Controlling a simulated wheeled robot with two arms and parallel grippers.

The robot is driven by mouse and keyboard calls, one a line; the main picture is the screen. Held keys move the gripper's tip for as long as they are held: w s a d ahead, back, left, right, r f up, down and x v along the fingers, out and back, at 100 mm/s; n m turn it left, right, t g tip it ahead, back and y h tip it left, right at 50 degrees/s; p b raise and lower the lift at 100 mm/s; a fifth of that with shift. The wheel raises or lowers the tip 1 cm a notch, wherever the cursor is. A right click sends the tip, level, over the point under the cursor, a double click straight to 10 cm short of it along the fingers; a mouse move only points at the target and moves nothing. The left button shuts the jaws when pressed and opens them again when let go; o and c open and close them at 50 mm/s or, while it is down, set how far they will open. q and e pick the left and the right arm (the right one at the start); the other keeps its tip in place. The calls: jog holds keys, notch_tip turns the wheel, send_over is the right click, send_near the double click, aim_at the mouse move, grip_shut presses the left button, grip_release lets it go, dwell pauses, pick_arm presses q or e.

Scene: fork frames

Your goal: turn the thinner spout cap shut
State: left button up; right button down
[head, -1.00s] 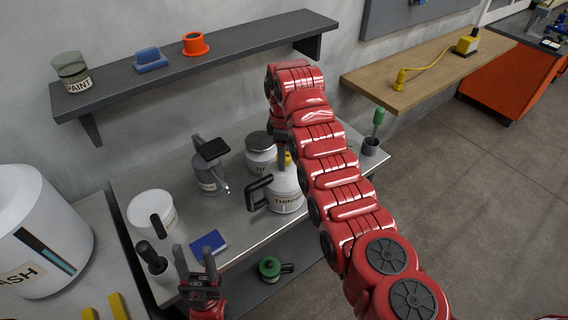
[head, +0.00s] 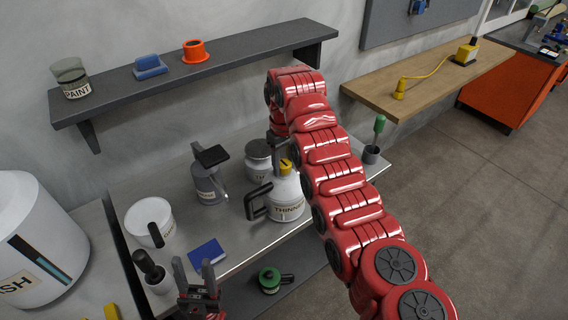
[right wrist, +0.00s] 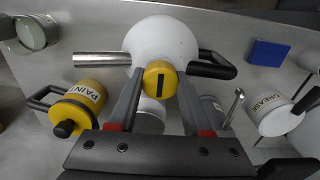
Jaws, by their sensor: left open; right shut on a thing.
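The thinner can (head: 287,197) is white with a black side handle and stands upright on the grey bench. Its yellow cap (head: 285,166) sits on top. In the right wrist view the cap (right wrist: 160,79) carries a dark bar that runs roughly up and down the picture. The can's white body (right wrist: 165,38) and a metal tube (right wrist: 98,58) show beyond it. My right gripper (right wrist: 160,88) is shut on the cap, one finger at each side. In the head view its fingers are partly hidden by my arm. My left gripper (head: 195,270) is open and empty near the bench's front edge.
A grey can (head: 209,184) and a second white can (head: 258,158) stand near the thinner can. A white pot (head: 150,220) and a blue block (head: 207,254) are on the bench's left part. A wall shelf (head: 200,72) hangs behind.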

aim_at(284, 163)
jog(key=shift+f+m, duration=0.1)
jog(key=shift+m, duration=0.2)
jog(key=shift+c, duration=1.6)
grip_release()
notch_tip(284, 163, up, 6)
jog(key=shift+r+b, duration=0.1)
jog(key=shift+b, duration=0.45)
notch_tip(284, 163, up, 11)
jog(key=p, duration=1)
jog(key=shift+r, duration=0.15)
jog(key=shift+s, duration=0.1)
